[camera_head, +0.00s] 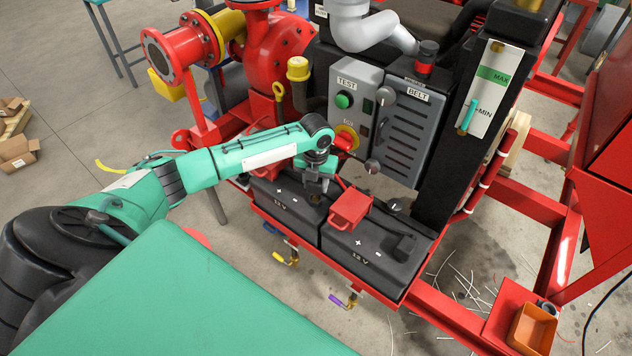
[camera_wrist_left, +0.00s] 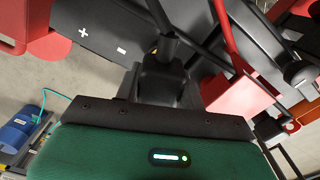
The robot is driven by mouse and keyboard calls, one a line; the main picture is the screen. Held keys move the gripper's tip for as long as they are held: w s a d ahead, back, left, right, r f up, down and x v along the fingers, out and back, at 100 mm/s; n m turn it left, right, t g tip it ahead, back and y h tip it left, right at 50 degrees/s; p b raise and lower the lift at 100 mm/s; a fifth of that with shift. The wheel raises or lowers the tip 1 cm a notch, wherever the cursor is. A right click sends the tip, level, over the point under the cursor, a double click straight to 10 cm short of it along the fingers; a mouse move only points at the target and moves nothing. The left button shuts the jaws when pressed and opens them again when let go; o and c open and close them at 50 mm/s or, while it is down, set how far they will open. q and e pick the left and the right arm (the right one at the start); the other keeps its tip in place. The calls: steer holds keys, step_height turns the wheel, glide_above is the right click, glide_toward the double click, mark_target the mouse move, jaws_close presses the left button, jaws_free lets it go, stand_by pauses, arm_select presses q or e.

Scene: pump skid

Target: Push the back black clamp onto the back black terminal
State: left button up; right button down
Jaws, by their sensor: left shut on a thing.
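My left gripper (camera_head: 316,184) is low over the back battery (camera_head: 282,206) and shut on the back black clamp. In the left wrist view the black clamp (camera_wrist_left: 163,80) stands between the jaws, with its dark cable running up from it. In the head view the gripper mostly hides the clamp. The back black terminal is hidden under the clamp and gripper, so I cannot tell whether they touch. Plus and minus marks show on the battery top, which also appears in the left wrist view (camera_wrist_left: 100,25). My right gripper is not in view.
A red clamp (camera_head: 350,208) with a red cable sits close to the right of my gripper, above the front battery (camera_head: 365,262). The grey control box (camera_head: 355,100) and grey louvred panel (camera_head: 400,135) stand close behind. A red frame rail edges the batteries.

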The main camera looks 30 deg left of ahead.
arm_select(q)
steer(key=shift+f, duration=0.55)
steer(key=shift+r, duration=0.2)
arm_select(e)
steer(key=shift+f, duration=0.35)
arm_select(q)
steer(key=shift+p, duration=0.7)
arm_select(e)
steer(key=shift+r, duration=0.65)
